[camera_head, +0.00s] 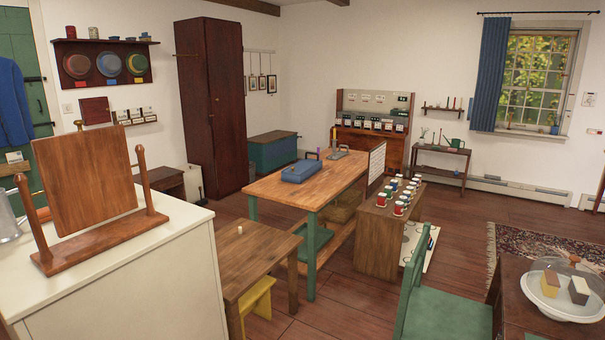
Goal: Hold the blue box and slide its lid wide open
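The blue box (301,171) lies on the near left part of a long wooden table (333,179) with green legs, in the middle of the head view. Its lid appears closed, with a handle-like part on top; the exact lid edge is too small to make out. Neither of my grippers shows in the view, and nothing touches the box.
A small wooden table (251,257) and a yellow stool (258,299) stand in front of the long table. A low wooden cabinet (378,238) with several small jars stands to its right. A green chair (440,300) is near the front. Floor shows between the furniture.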

